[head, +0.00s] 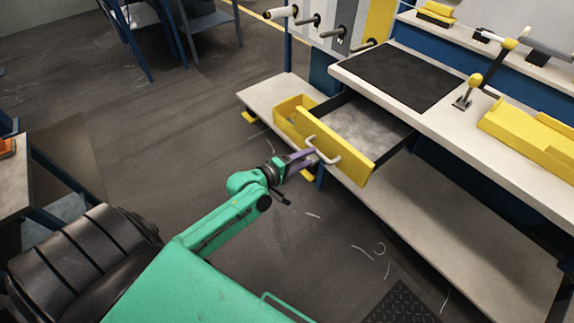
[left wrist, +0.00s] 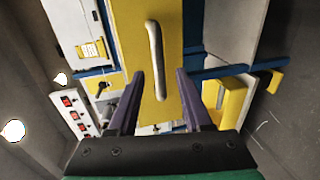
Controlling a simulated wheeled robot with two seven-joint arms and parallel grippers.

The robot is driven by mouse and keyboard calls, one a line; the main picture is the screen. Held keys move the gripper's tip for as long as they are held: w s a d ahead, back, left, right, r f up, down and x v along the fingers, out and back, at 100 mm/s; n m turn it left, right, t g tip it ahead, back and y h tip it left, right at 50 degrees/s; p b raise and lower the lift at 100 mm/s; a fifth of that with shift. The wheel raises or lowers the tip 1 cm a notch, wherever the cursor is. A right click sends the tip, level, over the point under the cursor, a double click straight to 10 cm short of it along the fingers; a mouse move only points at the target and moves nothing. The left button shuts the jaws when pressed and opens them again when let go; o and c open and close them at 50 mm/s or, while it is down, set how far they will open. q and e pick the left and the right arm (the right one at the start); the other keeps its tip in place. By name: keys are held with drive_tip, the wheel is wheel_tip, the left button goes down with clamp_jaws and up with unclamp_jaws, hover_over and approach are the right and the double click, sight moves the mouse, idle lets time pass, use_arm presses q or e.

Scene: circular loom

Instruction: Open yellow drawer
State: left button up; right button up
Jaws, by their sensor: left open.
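The yellow drawer (head: 358,167) is pulled out from under the workbench top, and its grey inside shows in the head view. Its yellow front also shows in the left wrist view (left wrist: 127,30). A pale bar handle (head: 325,150) is fixed to that front; in the left wrist view the handle (left wrist: 154,50) runs upright. My left gripper (head: 312,155) is open at the handle, with its purple fingers (left wrist: 160,74) on either side of the handle's line. I cannot tell whether they touch it. My right gripper is not in view.
A yellow open bin (head: 290,108) stands on the lower shelf (head: 440,215), beside the drawer. The bench top carries a dark mat (head: 400,75) and a yellow tray (head: 530,135). Dark floor with scattered pale threads is clear in front of the bench.

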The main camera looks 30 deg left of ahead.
use_arm(q)
drive_tip(key=v, duration=1)
drive_tip(key=s+a+f+m+g+y+p, duration=0.1)
drive_tip(key=s+a+f+m+g+y, duration=0.15)
drive_tip(key=f, duration=0.55)
drive_tip(key=s+a+f+m+g+y, duration=0.15)
drive_tip(key=s+a+f, duration=0.25)
drive_tip(key=f, duration=0.5)
drive_tip(key=s+a+f+m+g+y+p, duration=0.1)
drive_tip(key=s+a+f+m+g, duration=0.15)
drive_tip(key=f, duration=0.55)
drive_tip(key=s+d+f+m+g, duration=0.3)
drive_tip(key=s+f+m, duration=0.2)
drive_tip(key=s, duration=0.6)
drive_tip(key=s+d+f+m+g+p, duration=0.1)
drive_tip(key=s+d+f+m+g, duration=0.3)
drive_tip(key=s+f, duration=0.5)
drive_tip(key=shift+s+f+m+y, duration=0.35)
drive_tip(key=shift+s+m+y, duration=0.1)
drive_tip(key=shift+s, duration=0.55)
